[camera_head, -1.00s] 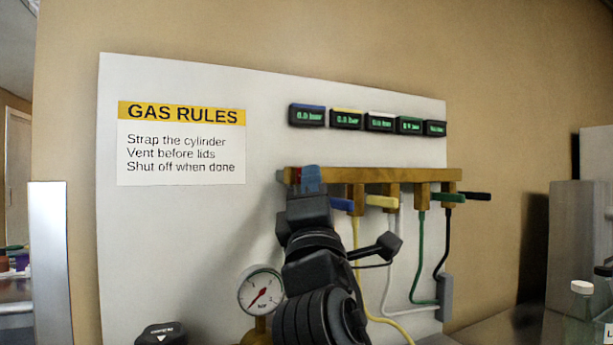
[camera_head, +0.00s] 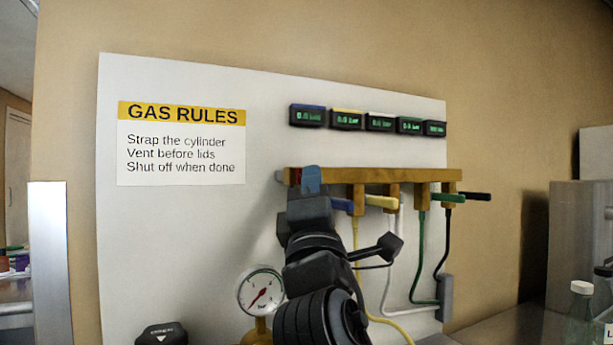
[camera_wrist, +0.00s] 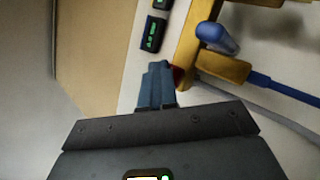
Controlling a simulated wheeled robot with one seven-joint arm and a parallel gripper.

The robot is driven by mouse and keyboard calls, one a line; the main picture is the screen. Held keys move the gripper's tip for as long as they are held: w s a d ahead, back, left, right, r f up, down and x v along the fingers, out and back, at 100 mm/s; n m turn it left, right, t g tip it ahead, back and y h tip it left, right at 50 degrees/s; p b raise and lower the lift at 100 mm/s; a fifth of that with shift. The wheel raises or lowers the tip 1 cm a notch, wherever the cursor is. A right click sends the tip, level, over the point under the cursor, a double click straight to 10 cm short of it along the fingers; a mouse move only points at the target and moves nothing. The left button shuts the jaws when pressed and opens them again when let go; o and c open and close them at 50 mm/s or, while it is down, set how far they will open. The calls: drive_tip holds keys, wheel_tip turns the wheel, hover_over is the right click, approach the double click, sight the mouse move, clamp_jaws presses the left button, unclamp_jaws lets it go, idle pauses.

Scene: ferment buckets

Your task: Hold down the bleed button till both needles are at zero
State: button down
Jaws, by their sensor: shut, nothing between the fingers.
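My gripper (camera_head: 311,180) is shut with nothing between its blue fingers, at the left end of the brass manifold bar (camera_head: 350,175). In the wrist view the fingertips (camera_wrist: 157,72) are right beside a small red button (camera_wrist: 178,76) on the brass, and partly hide it. They look in contact with it, but I cannot tell how far it is pressed. A round white gauge (camera_head: 261,291) with a red needle is at the lower left of my arm. Its needle points to the lower left; the exact reading is too small. I make out no second needle.
Several small green-lit displays (camera_head: 347,119) hang above the bar; the left ones seem to read 0.0 bar. A GAS RULES sign (camera_head: 181,143) is left.

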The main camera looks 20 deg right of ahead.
drive_tip(key=shift+s+p, duration=0.3)
drive_tip(key=shift+s, duration=0.6)
drive_tip(key=shift+s+p, duration=0.7)
drive_tip(key=shift+s, duration=1.8)
